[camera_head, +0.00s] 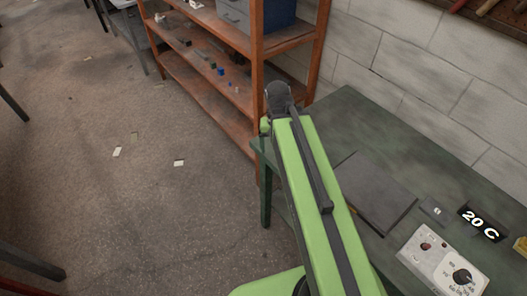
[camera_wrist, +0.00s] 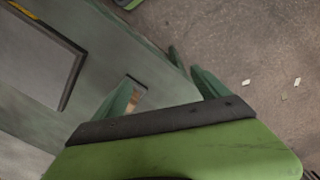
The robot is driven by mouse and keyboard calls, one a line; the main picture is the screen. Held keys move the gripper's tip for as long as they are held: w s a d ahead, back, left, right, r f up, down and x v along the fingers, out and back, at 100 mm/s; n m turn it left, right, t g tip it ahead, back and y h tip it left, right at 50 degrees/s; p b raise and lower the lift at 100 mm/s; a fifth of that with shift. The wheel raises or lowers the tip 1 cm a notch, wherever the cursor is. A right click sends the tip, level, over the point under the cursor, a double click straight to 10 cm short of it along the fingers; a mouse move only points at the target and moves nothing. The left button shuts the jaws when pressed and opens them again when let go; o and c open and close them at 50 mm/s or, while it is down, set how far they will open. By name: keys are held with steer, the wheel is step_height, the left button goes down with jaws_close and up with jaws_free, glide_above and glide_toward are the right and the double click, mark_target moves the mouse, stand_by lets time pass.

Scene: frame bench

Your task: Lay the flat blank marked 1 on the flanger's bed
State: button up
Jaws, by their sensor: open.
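My gripper (camera_wrist: 163,80) shows in the wrist view as two green fingers spread wide, with nothing held between them. It is over the edge of the green bench (camera_head: 345,112); in the head view my arm hides it. A small tan piece with a dark border (camera_wrist: 136,96) shows beside the left finger, partly covered by it; I cannot read a mark on it. A dark flat slab (camera_head: 374,193) lies on the bench and also shows in the wrist view (camera_wrist: 35,52). I cannot tell whether it is the flanger's bed. No blank marked 1 can be made out.
A control box with a knob (camera_head: 443,263), a "20 C" display (camera_head: 483,224) and a small dark block (camera_head: 434,210) stand on the bench's right. An orange shelf (camera_head: 206,84) with small parts stands behind. The floor at left is open, with pale scraps (camera_head: 117,152).

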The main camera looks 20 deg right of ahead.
steer(key=shift+o, duration=0.3)
steer(key=a+n, duration=0.3)
steer(key=a, duration=0.4)
steer(key=shift+a+n, duration=0.4)
steer(key=shift+d, duration=0.1)
